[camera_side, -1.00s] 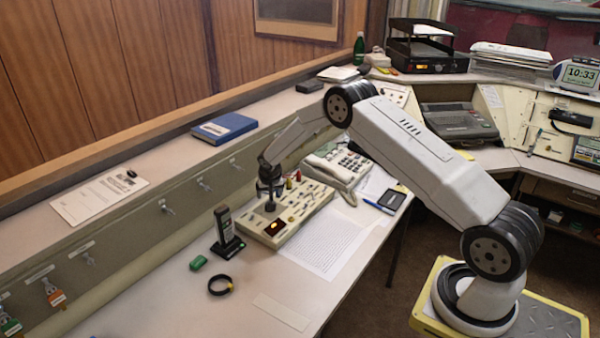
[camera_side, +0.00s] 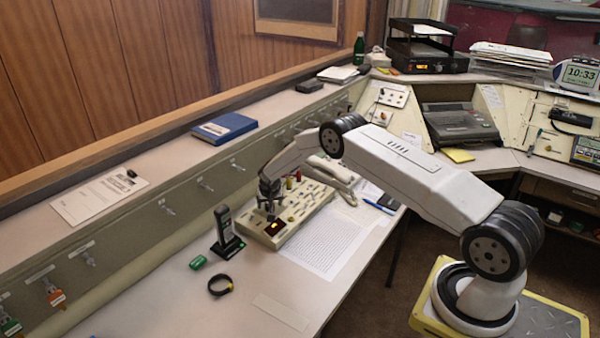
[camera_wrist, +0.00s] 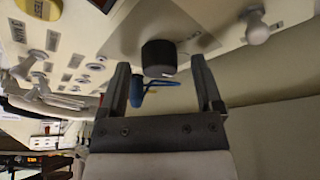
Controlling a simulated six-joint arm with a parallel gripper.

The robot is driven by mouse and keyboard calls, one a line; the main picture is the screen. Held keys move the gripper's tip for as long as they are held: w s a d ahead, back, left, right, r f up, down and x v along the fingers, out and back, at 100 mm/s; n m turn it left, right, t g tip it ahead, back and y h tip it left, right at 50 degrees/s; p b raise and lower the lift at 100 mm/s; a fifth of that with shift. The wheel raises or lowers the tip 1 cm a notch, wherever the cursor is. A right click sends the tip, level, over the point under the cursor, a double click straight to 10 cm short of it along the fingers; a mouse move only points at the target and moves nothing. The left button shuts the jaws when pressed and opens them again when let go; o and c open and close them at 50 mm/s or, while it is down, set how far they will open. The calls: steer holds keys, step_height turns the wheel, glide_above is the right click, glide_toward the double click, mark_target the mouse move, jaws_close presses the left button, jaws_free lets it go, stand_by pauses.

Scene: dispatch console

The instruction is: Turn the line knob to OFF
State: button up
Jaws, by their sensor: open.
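The cream control panel (camera_side: 296,213) lies on the desk, with rows of small keys and a lit orange display. My gripper (camera_side: 270,209) points down at the panel's left part. In the wrist view my gripper (camera_wrist: 158,64) is open, with one finger on each side of a short black round knob (camera_wrist: 158,56). The knob sits between the fingertips, with a visible gap on both sides. I cannot read any line or OFF marking, nor tell which way the knob points. In the side view the gripper hides the knob.
A black handset in its stand (camera_side: 226,233) is just left of the panel. A printed sheet (camera_side: 328,242) lies to its right. A telephone (camera_side: 340,178) is partly hidden behind my arm. A green block (camera_side: 198,262) and black ring (camera_side: 220,285) lie in front.

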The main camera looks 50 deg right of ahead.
jaws_close()
steer(key=shift+n, duration=0.6)
steer(key=shift+s+d+n+t+y, duration=0.1)
steer(key=shift+n+t+y, duration=0.15)
steer(key=shift+n+y, duration=0.8)
steer(key=shift+n+t+y, duration=0.25)
steer(key=shift+n, duration=1.5)
steer(key=shift+d+n+y, duration=0.1)
steer(key=shift+n+y, duration=0.7)
steer(key=shift+n, duration=1.3)
steer(key=shift+f+n+g+y, duration=0.1)
steer(key=shift+n+g+y, duration=0.3)
steer(key=shift+n, duration=1)
